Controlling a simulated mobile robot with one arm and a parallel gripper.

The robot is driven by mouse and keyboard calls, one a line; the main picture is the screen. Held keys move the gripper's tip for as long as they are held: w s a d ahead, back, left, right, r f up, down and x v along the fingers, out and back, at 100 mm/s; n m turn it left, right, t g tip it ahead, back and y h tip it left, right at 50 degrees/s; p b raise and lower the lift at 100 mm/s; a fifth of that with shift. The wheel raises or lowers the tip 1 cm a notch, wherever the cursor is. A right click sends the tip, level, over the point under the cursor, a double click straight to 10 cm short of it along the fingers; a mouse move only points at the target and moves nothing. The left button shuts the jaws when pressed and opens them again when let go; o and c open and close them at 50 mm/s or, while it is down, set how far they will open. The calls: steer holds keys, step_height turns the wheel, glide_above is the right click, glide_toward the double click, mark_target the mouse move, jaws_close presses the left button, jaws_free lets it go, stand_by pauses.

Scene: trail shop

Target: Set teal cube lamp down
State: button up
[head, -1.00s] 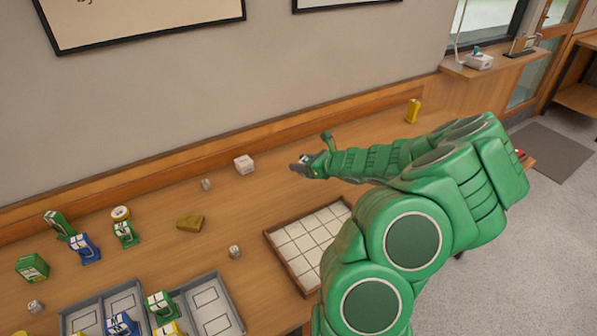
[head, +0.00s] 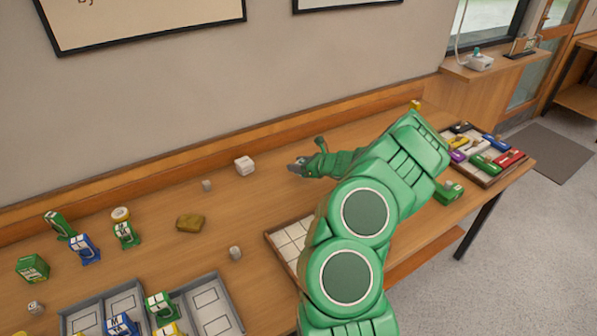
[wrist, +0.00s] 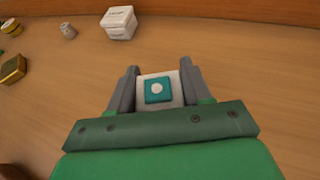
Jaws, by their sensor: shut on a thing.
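The teal cube lamp (wrist: 158,92) shows in the wrist view as a pale block with a teal square and a white dot on its face. It sits between the two grey fingers of my gripper (wrist: 154,88), which are shut on it. In the head view my gripper (head: 298,168) is over the wooden counter, right of a white cube. The lamp cannot be made out clearly there. I cannot tell whether its underside touches the counter.
A white cube (head: 244,166) and a small grey piece (head: 207,186) stand left of my gripper. A brass-coloured block (head: 190,223) lies further left. A gridded tray (head: 270,238) is partly behind my arm. A tray of coloured pieces (head: 515,168) is at right. Counter around the gripper looks clear.

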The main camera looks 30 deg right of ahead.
steer(key=shift+w+d+f, duration=0.15)
steer(key=shift+w+f, duration=0.1)
steer(key=shift+f, duration=1.55)
steer(key=shift+f, duration=0.1)
steer(key=o, duration=1.1)
